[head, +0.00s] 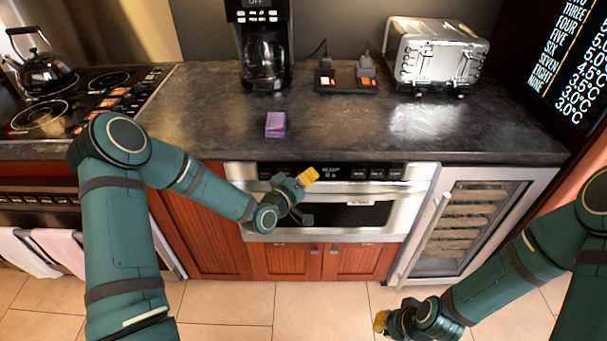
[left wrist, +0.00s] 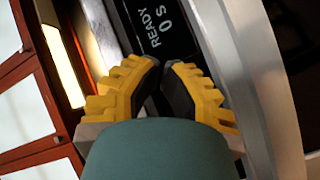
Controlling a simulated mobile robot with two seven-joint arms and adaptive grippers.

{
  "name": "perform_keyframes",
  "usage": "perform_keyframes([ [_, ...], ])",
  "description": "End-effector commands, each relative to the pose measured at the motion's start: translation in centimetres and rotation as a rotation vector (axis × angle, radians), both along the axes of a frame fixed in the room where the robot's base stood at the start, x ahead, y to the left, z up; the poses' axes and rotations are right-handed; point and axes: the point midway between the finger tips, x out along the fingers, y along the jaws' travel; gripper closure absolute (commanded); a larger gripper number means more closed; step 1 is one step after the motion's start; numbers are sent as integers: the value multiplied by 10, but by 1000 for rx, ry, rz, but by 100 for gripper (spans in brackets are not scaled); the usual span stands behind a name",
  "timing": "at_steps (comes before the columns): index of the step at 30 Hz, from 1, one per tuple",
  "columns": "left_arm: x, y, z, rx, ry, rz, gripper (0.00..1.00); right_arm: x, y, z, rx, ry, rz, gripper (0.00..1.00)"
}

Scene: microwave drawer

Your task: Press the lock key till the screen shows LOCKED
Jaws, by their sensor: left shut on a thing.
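The microwave drawer (head: 405,212) is a steel unit below the counter with a black control strip. Its screen (head: 331,172) shows small text. In the left wrist view the screen (left wrist: 160,28) reads READY and 0 S. Several dark keys (head: 376,173) sit right of the screen; their labels are too small to read, so I cannot tell which is the lock key. My left gripper (head: 308,177) is at the control strip, left of the screen; its yellow fingers (left wrist: 163,78) are close together, and what they hold is hidden. My right gripper (head: 381,321) is low over the floor, its opening unclear.
A purple block (head: 275,124) lies on the dark counter (head: 200,110). A coffee maker (head: 262,50), a switch box (head: 346,80) and a toaster (head: 437,55) stand behind it. A wine cooler (head: 470,215) is right of the microwave, and a stove (head: 75,95) is at the left.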

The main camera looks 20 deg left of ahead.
Motion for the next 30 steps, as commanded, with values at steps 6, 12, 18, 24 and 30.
perform_keyframes([
  [6,0,0,0,0,0,0,100,0,0,0,0,0,0,100],
  [12,1,0,0,0,0,0,100,0,0,0,0,0,0,100],
  [18,3,1,0,0,0,0,100,0,0,0,0,0,0,100],
  [24,5,1,-1,0,1,-1,100,0,0,0,0,0,0,100],
  [30,7,2,-1,0,1,-1,100,0,0,0,0,0,0,100],
])
